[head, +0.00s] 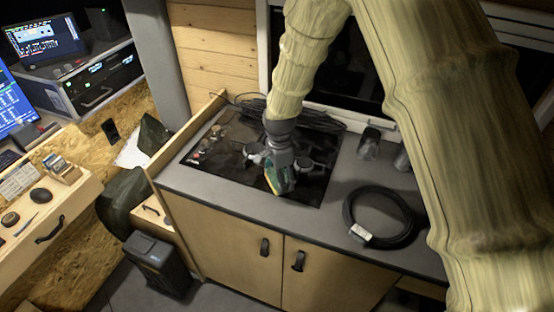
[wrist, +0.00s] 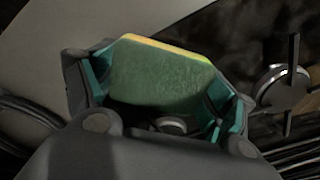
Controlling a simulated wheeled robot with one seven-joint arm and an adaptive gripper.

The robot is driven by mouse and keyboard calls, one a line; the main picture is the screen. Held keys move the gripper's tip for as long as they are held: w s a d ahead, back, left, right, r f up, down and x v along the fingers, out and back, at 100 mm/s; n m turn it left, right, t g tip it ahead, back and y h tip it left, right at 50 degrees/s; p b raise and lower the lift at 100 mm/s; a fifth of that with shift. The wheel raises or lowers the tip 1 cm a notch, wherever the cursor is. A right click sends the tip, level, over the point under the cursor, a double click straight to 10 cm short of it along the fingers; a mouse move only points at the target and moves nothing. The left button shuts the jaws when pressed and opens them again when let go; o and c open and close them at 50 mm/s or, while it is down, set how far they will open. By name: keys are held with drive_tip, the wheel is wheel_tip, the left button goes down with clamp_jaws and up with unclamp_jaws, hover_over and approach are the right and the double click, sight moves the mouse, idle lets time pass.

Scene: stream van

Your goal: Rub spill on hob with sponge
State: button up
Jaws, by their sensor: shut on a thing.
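My gripper (head: 279,172) is shut on a sponge (head: 271,180) with a green face and a yellow edge. The sponge also shows between the fingers in the wrist view (wrist: 160,75). In the head view it is low over the front part of the black hob (head: 225,165); I cannot tell whether it touches the surface. A burner (wrist: 281,88) shows to the right of the gripper in the wrist view. I cannot make out a clear spill on the dark hob; part of the hob is hidden behind my gripper.
A coiled black cable (head: 383,217) lies on the grey counter to the right. Dark glasses (head: 369,143) stand behind it. More black cable (head: 315,118) lies along the hob's back edge. A wooden board (head: 180,140) edges the counter's left side.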

wheel_tip(320, 180, up, 3)
drive_tip(key=shift+s+d+r+p, duration=0.1)
drive_tip(key=shift+s+p, duration=0.05)
drive_tip(key=shift+p, duration=0.6)
drive_tip(key=shift+r+p, duration=0.45)
drive_tip(key=shift+r, duration=0.1)
drive_tip(key=shift+r+p, duration=0.55)
drive_tip(key=shift+r, duration=0.5)
drive_tip(key=shift+f, duration=0.1)
